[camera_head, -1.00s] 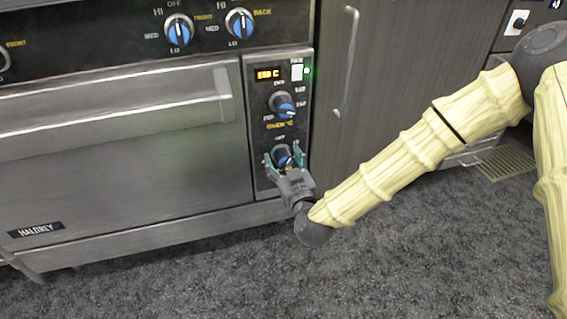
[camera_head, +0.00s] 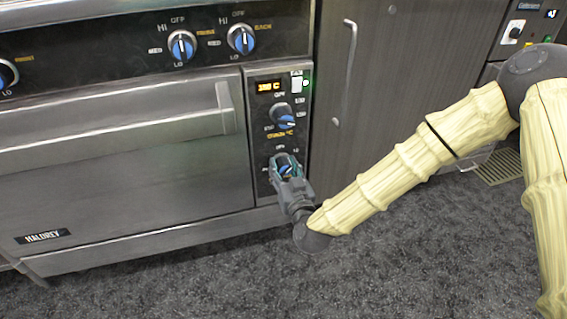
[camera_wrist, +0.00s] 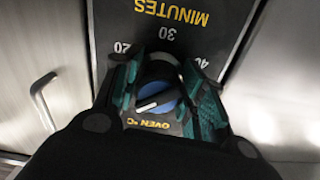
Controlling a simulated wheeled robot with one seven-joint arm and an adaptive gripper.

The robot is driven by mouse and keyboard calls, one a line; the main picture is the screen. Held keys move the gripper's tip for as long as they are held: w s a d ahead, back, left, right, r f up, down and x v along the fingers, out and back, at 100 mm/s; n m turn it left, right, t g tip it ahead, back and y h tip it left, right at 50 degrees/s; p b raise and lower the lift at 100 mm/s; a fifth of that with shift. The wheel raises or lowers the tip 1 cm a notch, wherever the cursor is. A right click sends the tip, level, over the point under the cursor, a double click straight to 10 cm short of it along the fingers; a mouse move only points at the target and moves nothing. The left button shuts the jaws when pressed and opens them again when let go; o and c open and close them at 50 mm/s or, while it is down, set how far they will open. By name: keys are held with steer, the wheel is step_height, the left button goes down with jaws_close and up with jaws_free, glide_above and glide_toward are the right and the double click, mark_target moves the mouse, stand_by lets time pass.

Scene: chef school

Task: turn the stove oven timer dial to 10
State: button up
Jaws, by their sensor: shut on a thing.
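The timer dial (camera_head: 286,170) is the lower blue-and-black knob on the stove's narrow control panel, below the "OVEN °C" label. It also shows in the wrist view (camera_wrist: 158,97), where its white pointer line points to the lower left. Yellow "MINUTES" and the numbers 20, 30 and 40 appear beyond it; I cannot see the 10 mark. My gripper (camera_head: 285,163) is shut on the dial, with one teal-padded finger on each side of it. In the wrist view my gripper (camera_wrist: 160,92) hides the panel at both sides of the dial.
The oven temperature dial (camera_head: 283,116) and a lit orange display (camera_head: 269,86) are above on the same panel. The oven door handle (camera_head: 110,130) runs at the left. A grey cabinet door with a vertical handle (camera_head: 346,75) stands at the right. Carpeted floor in front is clear.

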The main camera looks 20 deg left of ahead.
steer(key=shift+m+p, duration=0.65)
steer(key=shift+m, duration=0.25)
steer(key=o, duration=1)
steer(key=v, duration=1.2)
